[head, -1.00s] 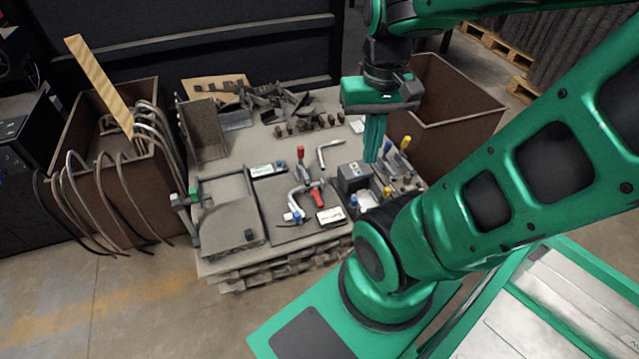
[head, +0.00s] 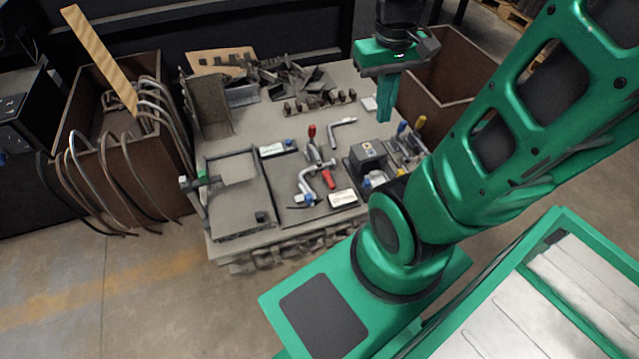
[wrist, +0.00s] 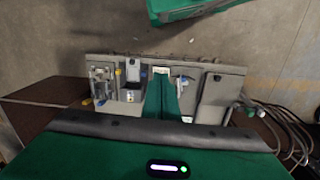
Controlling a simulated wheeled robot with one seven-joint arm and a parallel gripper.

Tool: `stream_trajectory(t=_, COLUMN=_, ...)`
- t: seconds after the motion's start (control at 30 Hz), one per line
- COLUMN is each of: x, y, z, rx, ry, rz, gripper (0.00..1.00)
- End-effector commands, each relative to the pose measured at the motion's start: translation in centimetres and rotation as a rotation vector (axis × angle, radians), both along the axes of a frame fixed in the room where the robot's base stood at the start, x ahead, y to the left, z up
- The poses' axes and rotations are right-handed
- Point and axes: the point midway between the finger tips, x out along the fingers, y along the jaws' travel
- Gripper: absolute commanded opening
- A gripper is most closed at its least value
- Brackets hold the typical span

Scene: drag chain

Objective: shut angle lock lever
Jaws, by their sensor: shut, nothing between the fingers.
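I cannot tell for sure which part is the angle lock lever. In the head view a clamp with a red handle (head: 328,178) lies on a dark plate at the middle of the workbench (head: 240,130). An upright lever with a red grip (head: 311,131) stands just behind it. A flat frame device (head: 235,195) with a small green part is at the bench's left. My gripper (head: 384,118) is shut and empty, pointing down above the right back of the bench, apart from these parts. In the wrist view its green fingers (wrist: 162,98) hide part of the bench.
A grey block (head: 368,155) and small yellow- and blue-handled tools (head: 402,128) are at the bench's right. Metal scraps (head: 275,80) lie at the back. Brown bins stand left (head: 120,160) and right (head: 445,80), the left with hanging hoses.

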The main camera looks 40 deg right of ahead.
Motion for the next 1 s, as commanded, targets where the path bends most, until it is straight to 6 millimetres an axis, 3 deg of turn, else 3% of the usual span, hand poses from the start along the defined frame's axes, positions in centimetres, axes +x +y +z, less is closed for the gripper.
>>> stream_trajectory(t=0.27, x=8.0, y=-1.0, z=-4.6, rx=-0.054, ry=0.074, rz=0.303, gripper=0.00)
stream_trajectory(t=0.47, x=13.4, y=-0.9, z=-9.3, rx=-0.085, ry=0.125, rz=0.529, gripper=0.00)
stream_trajectory(t=0.7, x=18.9, y=0.2, z=-16.3, rx=-0.112, ry=0.191, rz=0.811, gripper=0.00)
stream_trajectory(t=1.0, x=23.5, y=2.5, z=-27.2, rx=-0.130, ry=0.279, rz=1.171, gripper=0.00)
